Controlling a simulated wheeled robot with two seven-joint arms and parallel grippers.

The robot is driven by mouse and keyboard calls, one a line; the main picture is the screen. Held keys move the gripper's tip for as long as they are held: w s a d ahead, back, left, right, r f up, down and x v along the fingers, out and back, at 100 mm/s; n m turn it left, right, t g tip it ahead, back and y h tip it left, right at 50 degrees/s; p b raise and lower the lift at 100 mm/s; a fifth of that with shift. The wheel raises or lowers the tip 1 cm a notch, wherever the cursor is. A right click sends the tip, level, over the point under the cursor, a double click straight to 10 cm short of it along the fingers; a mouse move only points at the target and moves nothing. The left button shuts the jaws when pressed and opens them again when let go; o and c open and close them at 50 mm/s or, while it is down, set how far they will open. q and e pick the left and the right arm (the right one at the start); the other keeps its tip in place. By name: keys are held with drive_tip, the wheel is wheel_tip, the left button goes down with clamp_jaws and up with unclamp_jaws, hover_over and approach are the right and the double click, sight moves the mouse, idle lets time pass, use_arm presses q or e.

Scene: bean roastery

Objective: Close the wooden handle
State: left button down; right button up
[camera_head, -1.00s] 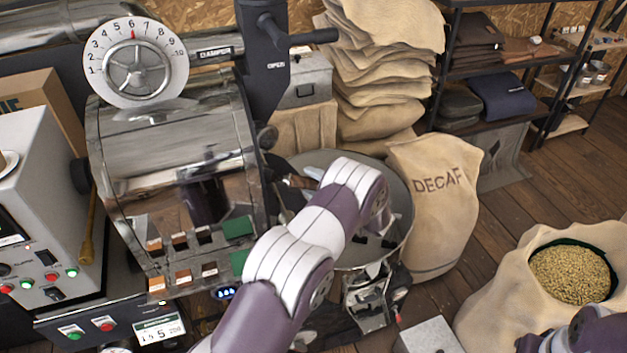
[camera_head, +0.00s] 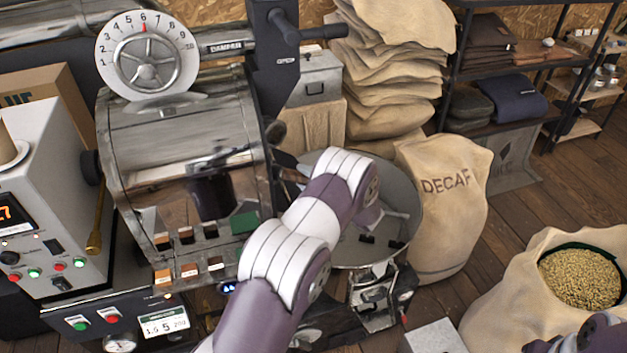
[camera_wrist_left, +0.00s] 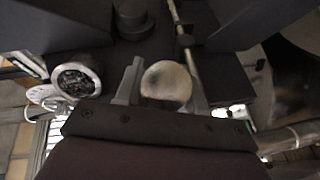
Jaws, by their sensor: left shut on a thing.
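A round, pale, wood-like knob (camera_wrist_left: 167,83), which I take for the wooden handle, sits between the fingers of my left gripper (camera_wrist_left: 163,88) in the left wrist view. The gripper is shut on it. A thin metal rod runs up behind the knob. In the head view my left arm reaches in from the bottom to the front of the roaster (camera_head: 180,150), beside the round cooling tray (camera_head: 398,195). The arm's bulk hides the left fingers and the handle there. My right gripper is not seen; only part of my right arm shows at the bottom right corner.
A control box (camera_head: 55,200) stands left of the roaster. A DECAF sack (camera_head: 447,205) stands right of the cooling tray, and an open sack of beans (camera_head: 530,290) is at lower right. Stacked sacks (camera_head: 388,75) are behind. Wooden floor shows between them.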

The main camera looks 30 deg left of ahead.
use_arm(q)
drive_tip(key=shift+a+r, duration=0.1)
drive_tip(key=c, duration=0.8)
unclamp_jaws()
drive_tip(key=shift+a, duration=0.25)
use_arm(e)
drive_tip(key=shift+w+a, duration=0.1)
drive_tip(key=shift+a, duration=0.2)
use_arm(q)
drive_tip(key=b+v, duration=0.4)
drive_tip(key=v, duration=0.8)
drive_tip(key=shift+s+d, duration=0.1)
drive_tip(key=shift+d, duration=0.2)
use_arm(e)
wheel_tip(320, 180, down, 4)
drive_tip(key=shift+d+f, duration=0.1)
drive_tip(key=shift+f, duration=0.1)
